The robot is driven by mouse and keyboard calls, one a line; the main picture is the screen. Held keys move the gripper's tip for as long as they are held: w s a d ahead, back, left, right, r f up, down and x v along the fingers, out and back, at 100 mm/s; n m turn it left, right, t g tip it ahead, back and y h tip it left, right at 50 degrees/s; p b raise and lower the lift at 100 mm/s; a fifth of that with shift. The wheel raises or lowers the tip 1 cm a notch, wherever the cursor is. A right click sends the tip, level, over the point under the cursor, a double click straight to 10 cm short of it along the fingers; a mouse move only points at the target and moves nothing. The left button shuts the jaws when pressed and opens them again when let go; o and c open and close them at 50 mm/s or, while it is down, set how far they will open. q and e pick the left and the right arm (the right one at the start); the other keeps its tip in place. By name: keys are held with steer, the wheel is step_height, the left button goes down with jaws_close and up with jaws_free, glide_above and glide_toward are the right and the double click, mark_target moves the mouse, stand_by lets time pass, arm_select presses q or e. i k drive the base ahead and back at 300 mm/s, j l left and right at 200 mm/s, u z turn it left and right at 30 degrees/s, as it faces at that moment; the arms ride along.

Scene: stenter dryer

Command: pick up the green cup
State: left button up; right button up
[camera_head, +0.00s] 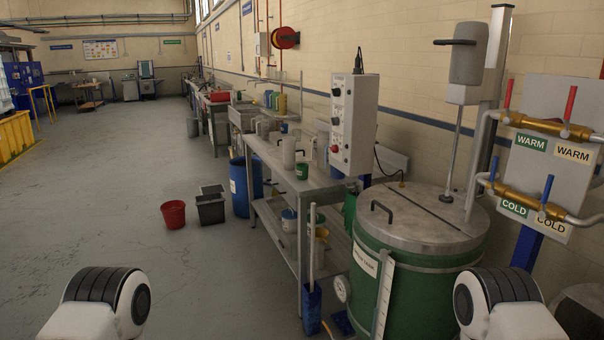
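A small green cup (302,171) with a pale label stands upright on the metal workbench (315,184), near its front right end. A taller light grey jug (289,152) stands just behind it to the left. Neither of my grippers is in view. Only rounded white and black parts of my own arms show at the bottom left and bottom right, well apart from the cup.
A large green drum (425,300) with a metal lid stands right of the bench. A grey control box (354,125) rises behind the cup's right side. A red bucket (173,214) and a dark bin (211,208) stand on the floor to the left. Open floor lies front left.

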mark_target(302, 168)
steer(key=i+j+u, duration=0.2)
steer(key=i+j, duration=0.2)
steer(key=i, duration=0.55)
steer(key=i+j+u, duration=0.2)
steer(key=i, duration=0.8)
steer(key=i+j+u, duration=0.2)
steer(key=i, duration=0.75)
steer(key=l, duration=0.1)
